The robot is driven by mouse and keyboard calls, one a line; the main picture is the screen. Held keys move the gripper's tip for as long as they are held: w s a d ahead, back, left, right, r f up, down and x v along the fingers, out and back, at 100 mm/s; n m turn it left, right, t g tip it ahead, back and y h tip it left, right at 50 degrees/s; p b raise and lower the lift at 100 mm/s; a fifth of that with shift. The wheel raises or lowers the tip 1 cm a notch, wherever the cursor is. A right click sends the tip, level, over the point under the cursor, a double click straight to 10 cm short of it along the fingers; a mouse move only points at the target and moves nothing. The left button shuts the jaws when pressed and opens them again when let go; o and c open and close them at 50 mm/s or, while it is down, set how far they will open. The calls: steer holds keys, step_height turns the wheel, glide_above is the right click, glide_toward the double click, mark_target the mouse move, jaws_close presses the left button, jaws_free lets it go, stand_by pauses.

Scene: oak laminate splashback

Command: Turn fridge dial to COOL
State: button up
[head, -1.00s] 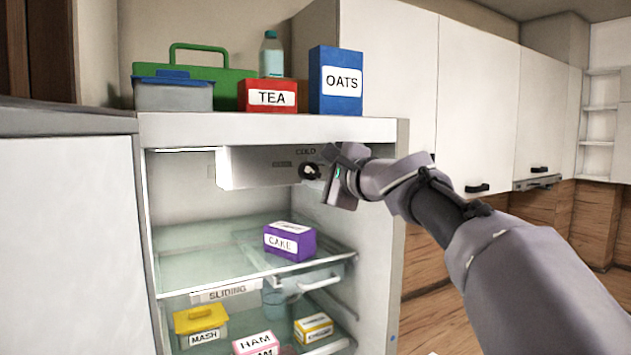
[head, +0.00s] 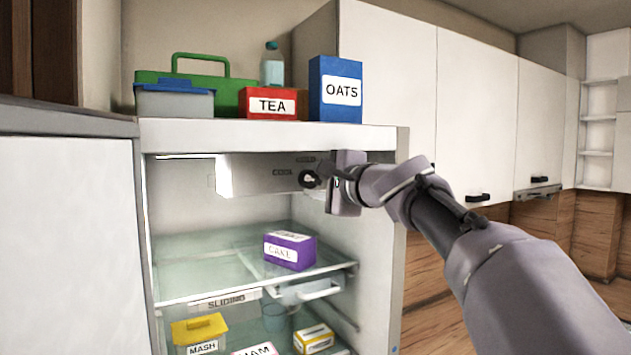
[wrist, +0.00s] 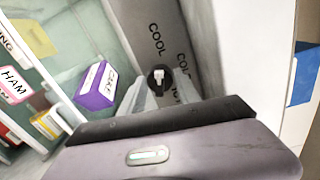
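The fridge dial (head: 309,179) is a round black knob with a pale grip bar, on the grey panel (head: 265,175) under the fridge top. In the wrist view the dial (wrist: 160,78) lies between the two pale fingers of my gripper (wrist: 168,85), with a gap visible on each side. My gripper is open, and I cannot tell how deep the fingers reach around the dial. The word COOL (wrist: 156,40) stands on the panel above the dial in the wrist view, with a second word beside it. I cannot tell exactly which word the bar points at.
The fridge is open. A purple CAKE box (head: 289,250) sits on the glass shelf (head: 200,283) below. A yellow-lidded MASH tub (head: 200,330) is lower. A red TEA box (head: 270,103) and blue OATS box (head: 336,90) stand on top. The fridge's right wall (head: 372,250) is close.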

steer(key=shift+o, duration=1.3)
steer(key=shift+s+d, duration=0.1)
steer(key=f+b+v, duration=0.1)
steer(key=b+v, duration=0.3)
steer(key=v, duration=1.3)
steer(key=shift+r, duration=0.45)
